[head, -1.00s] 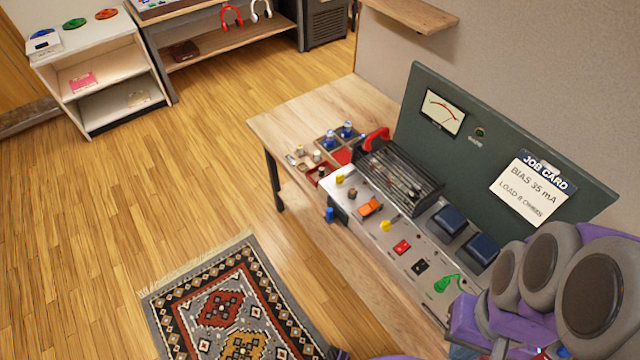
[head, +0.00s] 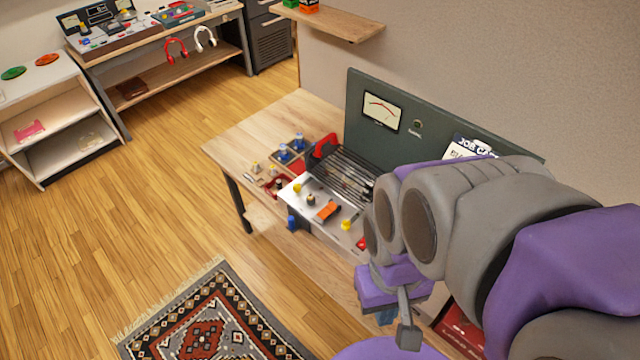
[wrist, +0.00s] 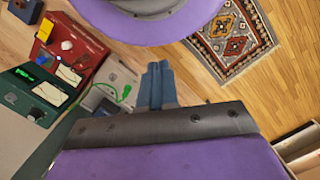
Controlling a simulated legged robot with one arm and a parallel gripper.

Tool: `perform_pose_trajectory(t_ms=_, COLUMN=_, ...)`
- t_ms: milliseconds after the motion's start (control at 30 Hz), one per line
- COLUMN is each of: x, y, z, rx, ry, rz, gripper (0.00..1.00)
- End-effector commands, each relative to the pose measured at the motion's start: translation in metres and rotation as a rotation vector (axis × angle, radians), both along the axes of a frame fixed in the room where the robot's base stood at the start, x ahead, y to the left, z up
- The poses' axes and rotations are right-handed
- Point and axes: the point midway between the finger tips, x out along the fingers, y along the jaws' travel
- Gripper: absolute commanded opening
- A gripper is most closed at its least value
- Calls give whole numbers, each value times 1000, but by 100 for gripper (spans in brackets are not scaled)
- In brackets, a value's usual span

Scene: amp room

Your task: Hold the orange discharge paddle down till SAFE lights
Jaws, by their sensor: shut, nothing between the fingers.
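The orange discharge paddle (head: 328,211) sits on the light metal chassis top (head: 312,196) on the bench, among coloured knobs. A small round lamp (head: 415,127), with a label too small to read, is on the dark upright panel (head: 360,84); it looks unlit. I cannot tell whether it is the SAFE lamp. My gripper (wrist: 157,80) shows in the wrist view with its blue-grey fingers shut and empty, above the bench's edge near a green clip lead (wrist: 125,93). It is apart from the paddle, which I cannot make out in that view.
My arm covers the chassis's right part and some of the job card (head: 466,147). A caged section (head: 350,175) with a red handle (head: 322,146) stands behind the paddle. A parts tray (head: 283,162) is at the left. Floor near the rug (head: 215,320) is clear.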

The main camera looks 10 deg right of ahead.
Motion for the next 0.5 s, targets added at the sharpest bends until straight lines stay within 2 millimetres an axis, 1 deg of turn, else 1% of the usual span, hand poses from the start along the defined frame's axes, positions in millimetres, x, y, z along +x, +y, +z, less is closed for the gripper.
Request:
perform_pose_trajectory(t_ms=67, x=7, y=4, z=0, rx=-1, ry=0, rz=7, gripper=0)
perform_pose_trajectory(t_ms=167, x=29, y=5, z=1, rx=-1, ry=-9, rz=28, gripper=0)
perform_pose_trajectory(t_ms=267, x=61, y=2, z=-1, rx=4, ry=-17, rz=62, gripper=0)
perform_pose_trajectory(t_ms=300, x=76, y=-1, z=-1, rx=8, ry=-23, rz=79, gripper=0)
perform_pose_trajectory(t_ms=367, x=99, y=-5, z=-4, rx=12, ry=-31, rz=104, gripper=0)
perform_pose_trajectory(t_ms=500, x=153, y=-14, z=-14, rx=21, ry=-50, rz=170, gripper=0)
